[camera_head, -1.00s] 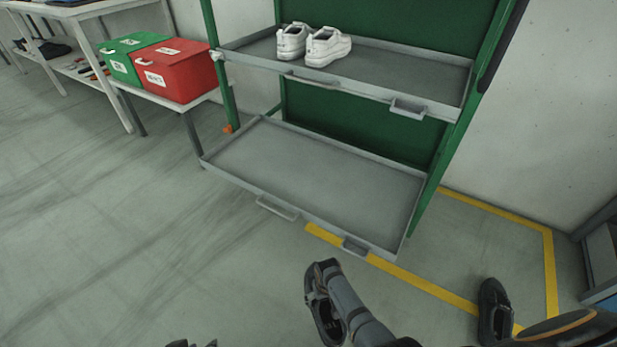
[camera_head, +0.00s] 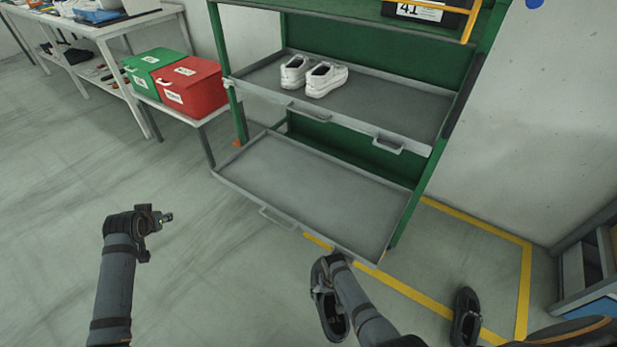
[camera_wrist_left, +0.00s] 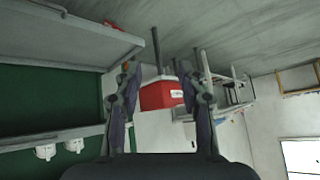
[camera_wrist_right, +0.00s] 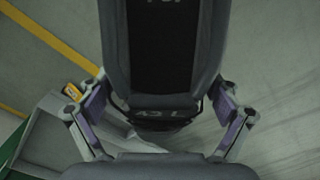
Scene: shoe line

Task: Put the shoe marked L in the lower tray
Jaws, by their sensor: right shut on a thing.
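A dark shoe (camera_head: 324,304) hangs from my right gripper (camera_head: 336,262), in front of the rack. In the right wrist view the shoe (camera_wrist_right: 163,60) sits between the two fingers and its heel end reads "43 L". The lower tray (camera_head: 305,190) is grey, empty and pulled out from the green rack. The shoe is near its front right corner, outside the tray. My left gripper (camera_head: 158,219) is to the left of the tray, over the floor. In the left wrist view its fingers (camera_wrist_left: 165,85) are apart with nothing between them.
A white pair of shoes (camera_head: 313,77) stands on the upper tray (camera_head: 395,115). Another dark shoe (camera_head: 467,315) is at the lower right, near the yellow floor line (camera_head: 520,290). Red (camera_head: 192,88) and green (camera_head: 150,65) boxes stand on a low table at the left.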

